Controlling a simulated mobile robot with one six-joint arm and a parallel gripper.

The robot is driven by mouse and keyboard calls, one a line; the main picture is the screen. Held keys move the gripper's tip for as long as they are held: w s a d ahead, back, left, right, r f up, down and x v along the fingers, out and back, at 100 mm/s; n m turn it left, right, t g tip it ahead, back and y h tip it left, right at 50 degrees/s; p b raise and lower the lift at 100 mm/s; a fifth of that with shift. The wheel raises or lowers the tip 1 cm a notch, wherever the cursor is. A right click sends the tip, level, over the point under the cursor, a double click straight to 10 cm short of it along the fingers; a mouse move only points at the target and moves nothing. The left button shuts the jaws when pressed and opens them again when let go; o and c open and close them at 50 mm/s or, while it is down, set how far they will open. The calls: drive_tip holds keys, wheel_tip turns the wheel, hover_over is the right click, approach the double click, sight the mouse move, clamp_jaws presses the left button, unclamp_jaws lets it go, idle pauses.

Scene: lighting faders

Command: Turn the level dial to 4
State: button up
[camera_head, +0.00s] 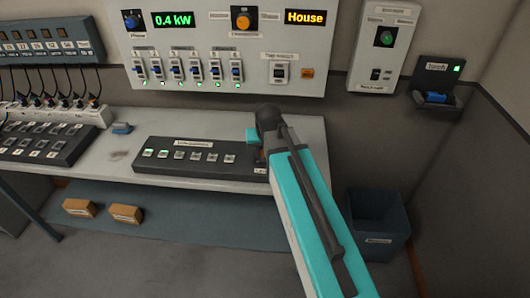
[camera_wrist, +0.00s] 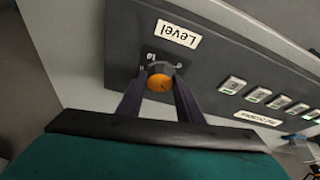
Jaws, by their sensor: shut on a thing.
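The level dial (camera_wrist: 159,84) is a round orange knob on a dark grey console, under a white label (camera_wrist: 178,33) reading "Level" that appears upside down in the wrist view. My gripper (camera_wrist: 161,78) has its two dark fingers on either side of the knob and is shut on it. A small scale number shows beside the dial, but the fingers hide most of the scale. I cannot tell which value the dial points to. In the head view my arm covers the dial at the right end of the console (camera_head: 150,168).
The console stands on a light grey bench (camera_head: 103,172). A wall panel (camera_head: 335,40) with switches is behind it.

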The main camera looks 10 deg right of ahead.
drive_tip(key=shift+a+m+g+h+b, duration=0.1)
drive_tip(key=shift+m+g+h+b, duration=0.3)
drive_tip(key=shift+m, duration=1)
drive_tip(key=shift+a+m+g+h+b, duration=0.1)
drive_tip(key=shift+m+h, duration=0.5)
drive_tip(key=shift+m, duration=0.8)
drive_tip(key=o, duration=1)
drive_tip(key=shift+o, duration=0.2)
drive_tip(key=shift+r, duration=0.15)
drive_tip(key=b+v, duration=0.2)
drive_tip(key=v, duration=1.1)
drive_tip(key=shift+r, duration=0.2)
drive_tip(key=shift+s+a, duration=0.1)
drive_tip(key=shift+s, duration=0.05)
